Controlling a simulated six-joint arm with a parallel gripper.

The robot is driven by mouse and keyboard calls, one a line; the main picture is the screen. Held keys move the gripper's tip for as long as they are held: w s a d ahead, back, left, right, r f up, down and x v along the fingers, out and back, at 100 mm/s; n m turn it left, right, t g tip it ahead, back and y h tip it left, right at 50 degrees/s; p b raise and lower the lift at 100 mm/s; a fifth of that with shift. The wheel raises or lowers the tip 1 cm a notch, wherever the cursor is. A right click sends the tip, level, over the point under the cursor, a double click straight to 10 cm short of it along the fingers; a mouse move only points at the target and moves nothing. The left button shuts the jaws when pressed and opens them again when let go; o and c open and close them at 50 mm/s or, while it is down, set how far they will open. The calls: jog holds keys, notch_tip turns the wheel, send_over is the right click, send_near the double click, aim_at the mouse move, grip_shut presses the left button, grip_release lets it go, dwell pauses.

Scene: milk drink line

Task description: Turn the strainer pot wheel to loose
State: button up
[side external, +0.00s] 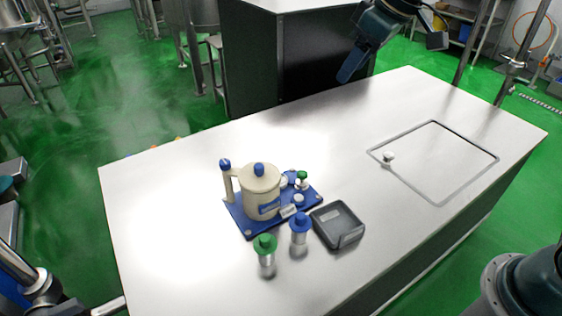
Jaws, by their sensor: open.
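A cream strainer pot (262,190) with a handle at its left and a blue knob on its lid stands upright on a blue base plate (235,218). A small green wheel-like knob (302,175) sits on a fitting at the pot's right. Which way it is set is too small to tell. My gripper (352,68) hangs at the top of the side view, beyond the table's far edge and well apart from the pot. It is open, and nothing shows in it.
A green-topped cylinder (266,256) and a blue-topped cylinder (299,233) stand in front of the pot. A dark tray (337,225) lies at their right. A small white piece (389,157) sits at the left edge of a square outlined panel (440,165). The table's left side is bare.

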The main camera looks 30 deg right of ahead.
jog(key=w+a+f+n, duration=0.2)
jog(key=w+a+f, duration=0.5)
jog(key=w, duration=0.4)
jog(key=n+g+y, duration=0.1)
jog(key=n, duration=0.1)
send_over(225, 161)
jog(key=s+d, duration=0.4)
notch_tip(225, 161, down, 10)
jog(key=x, duration=1.3)
jog(key=shift+s+a+f, duration=0.2)
jog(key=shift+a+f, duration=0.1)
jog(key=shift+a, duration=0.05)
jog(key=c, duration=1)
